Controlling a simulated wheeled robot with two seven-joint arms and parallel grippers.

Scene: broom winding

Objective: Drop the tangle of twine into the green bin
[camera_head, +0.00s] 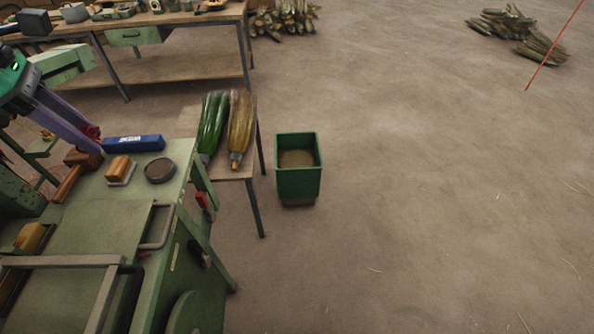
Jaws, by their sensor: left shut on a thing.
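My left gripper (83,139) comes in at the left edge, over the back of the green machine's top. Its purple fingers are shut on a small dark red tangle of twine (92,130), which is partly hidden by the fingers. The tangle is small, and I cannot tell whether it touches the surface under it. The green bin (298,183) stands on the floor in the middle of the view, to the right of the small table. It is open at the top, with something brownish inside. My right gripper is not in view.
The green machine (95,215) carries a blue box (134,143), a wooden brush (120,169), a round tin (160,170) and a wooden mallet (70,182). Green and yellow bundles (240,125) lie on a small table (232,173). The floor right of the bin is clear.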

